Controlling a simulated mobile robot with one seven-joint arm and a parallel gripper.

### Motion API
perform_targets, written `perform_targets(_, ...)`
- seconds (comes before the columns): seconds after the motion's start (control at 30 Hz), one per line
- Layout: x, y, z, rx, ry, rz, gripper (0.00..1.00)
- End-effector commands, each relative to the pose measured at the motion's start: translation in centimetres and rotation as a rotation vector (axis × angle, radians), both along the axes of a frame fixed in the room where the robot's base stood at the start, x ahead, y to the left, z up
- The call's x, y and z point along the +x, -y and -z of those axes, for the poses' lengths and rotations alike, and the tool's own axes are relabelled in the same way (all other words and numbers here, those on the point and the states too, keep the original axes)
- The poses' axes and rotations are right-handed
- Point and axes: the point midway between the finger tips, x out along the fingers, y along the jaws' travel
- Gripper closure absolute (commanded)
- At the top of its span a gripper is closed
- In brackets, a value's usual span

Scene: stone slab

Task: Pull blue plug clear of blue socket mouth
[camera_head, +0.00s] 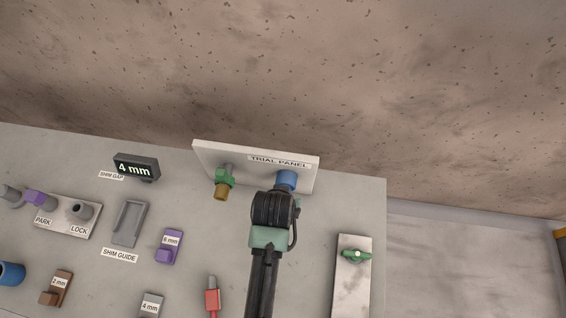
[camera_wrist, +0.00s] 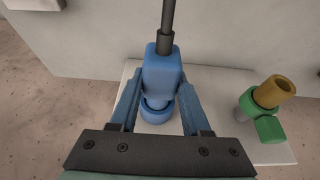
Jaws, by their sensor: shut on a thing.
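The blue socket (camera_head: 287,178) sticks out of the front of the trial panel (camera_head: 215,155), at its right end. In the wrist view the socket (camera_wrist: 157,113) is a short round blue cup. The blue plug (camera_wrist: 163,72) is a blue block with a dark cable at its end, lined up with the socket. Its lower end is at the socket mouth; I cannot tell how deep it sits. My gripper (camera_wrist: 158,88) is shut on the plug, one finger on each side. In the head view my gripper (camera_head: 279,195) and arm hide the plug.
A green valve with a brass end (camera_head: 222,185) stands on the panel's left, also in the wrist view (camera_wrist: 268,105). A plate with a green handle (camera_head: 355,255) lies to the right. A red piece (camera_head: 212,300) and purple 6 mm shim (camera_head: 168,248) lie left of my arm.

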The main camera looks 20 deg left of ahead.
Motion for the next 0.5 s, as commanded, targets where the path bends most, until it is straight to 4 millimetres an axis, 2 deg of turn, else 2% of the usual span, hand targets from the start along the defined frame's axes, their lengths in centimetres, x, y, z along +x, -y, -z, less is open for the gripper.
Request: perform_targets(0.5,-1.8,0.6,-0.1,0.001,0.002,0.0,1.0)
